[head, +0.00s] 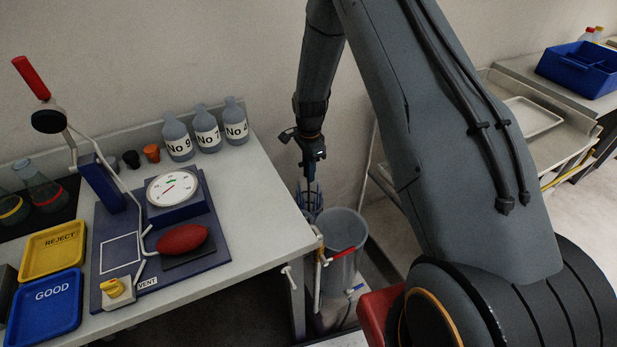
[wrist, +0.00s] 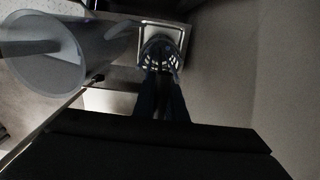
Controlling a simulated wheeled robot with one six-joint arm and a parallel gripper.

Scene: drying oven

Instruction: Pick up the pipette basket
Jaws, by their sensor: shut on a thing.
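The pipette basket (head: 309,205) is a small blue-grey slatted container beyond the right end of the bench, partly hidden by my gripper in the head view. My gripper (head: 310,187) points down and is shut on the basket. Its dark fingers (wrist: 161,88) reach the basket's near side in the wrist view. Whether the basket is clear of the surface below it, I cannot tell.
A tall grey translucent cylinder (head: 345,232) stands close to the basket on the right; it fills the upper left of the wrist view (wrist: 48,62). The bench (head: 262,215) with labelled bottles (head: 207,138) is to the left. A wall is behind.

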